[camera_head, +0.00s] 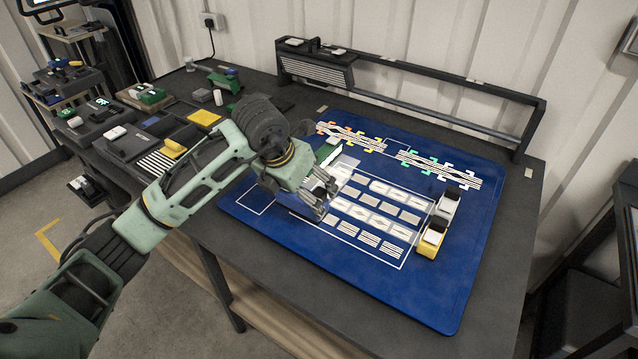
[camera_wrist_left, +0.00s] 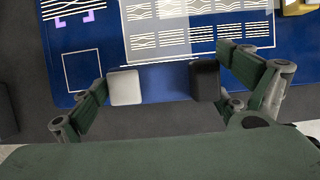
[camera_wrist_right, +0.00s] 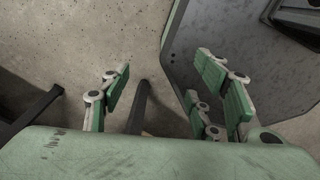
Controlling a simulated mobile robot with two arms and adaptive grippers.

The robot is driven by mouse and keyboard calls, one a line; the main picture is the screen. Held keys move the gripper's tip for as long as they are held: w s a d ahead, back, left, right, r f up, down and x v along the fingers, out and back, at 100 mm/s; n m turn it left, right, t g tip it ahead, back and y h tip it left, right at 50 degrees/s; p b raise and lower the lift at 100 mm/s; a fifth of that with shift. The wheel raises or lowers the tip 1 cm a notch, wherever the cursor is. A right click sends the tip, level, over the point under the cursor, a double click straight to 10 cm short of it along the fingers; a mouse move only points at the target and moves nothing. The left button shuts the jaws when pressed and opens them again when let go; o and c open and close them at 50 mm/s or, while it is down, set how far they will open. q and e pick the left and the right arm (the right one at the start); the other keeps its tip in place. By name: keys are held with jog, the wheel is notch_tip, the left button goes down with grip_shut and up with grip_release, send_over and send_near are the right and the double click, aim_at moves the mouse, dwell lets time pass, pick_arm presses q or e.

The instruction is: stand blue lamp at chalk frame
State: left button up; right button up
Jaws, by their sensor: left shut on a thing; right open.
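The blue lamp (camera_wrist_left: 165,83) shows in the left wrist view as a blue body between a white block and a black block. My left gripper (camera_head: 318,200) is shut on it, over the near left part of the blue mat (camera_head: 440,310). In the head view the gripper mostly hides the lamp, and whether it touches the mat is unclear. The chalk frame, a white square outline (camera_wrist_left: 82,72), lies empty on the mat, left of the lamp in the left wrist view. My right gripper (camera_wrist_right: 165,95) is open and empty over the floor.
A grey lamp (camera_head: 447,207) and a yellow lamp (camera_head: 430,241) stand at the mat's right side. Striped cards (camera_head: 370,213) lie in rows beside the left gripper. A dark rack (camera_head: 420,100) runs along the back. Several trays and blocks crowd the table's left.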

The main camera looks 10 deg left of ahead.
pick_arm(q)
jog(key=shift+f, duration=0.15)
jog(key=shift+w+a+f+b, duration=0.15)
jog(key=shift+f+b, duration=0.15)
jog(key=shift+f, duration=0.15)
jog(key=shift+w+a+f+b, duration=0.15)
jog(key=shift+f+b, duration=0.1)
jog(key=shift+f, duration=0.15)
jog(key=shift+s+f+b, duration=0.1)
jog(key=shift+f+b, duration=0.4)
jog(key=shift+f, duration=0.25)
notch_tip(320, 180, down, 3)
jog(key=shift+d+f+b, duration=0.1)
jog(key=shift+f+b, duration=0.05)
jog(key=shift+b, duration=0.85)
jog(key=shift+f, duration=0.35)
jog(key=shift+f+b, duration=0.55)
pick_arm(e)
jog(key=shift+t, duration=0.3)
jog(key=shift+w+a+f, duration=0.2)
jog(key=shift+w+f, duration=0.35)
jog(key=shift+f, duration=0.25)
jog(key=shift+w+a+f, duration=0.25)
jog(key=shift+w+f, duration=0.25)
jog(key=shift+f, duration=0.3)
jog(key=shift+w+a+f, duration=0.2)
jog(key=shift+w+f, duration=0.35)
jog(key=shift+f, duration=0.25)
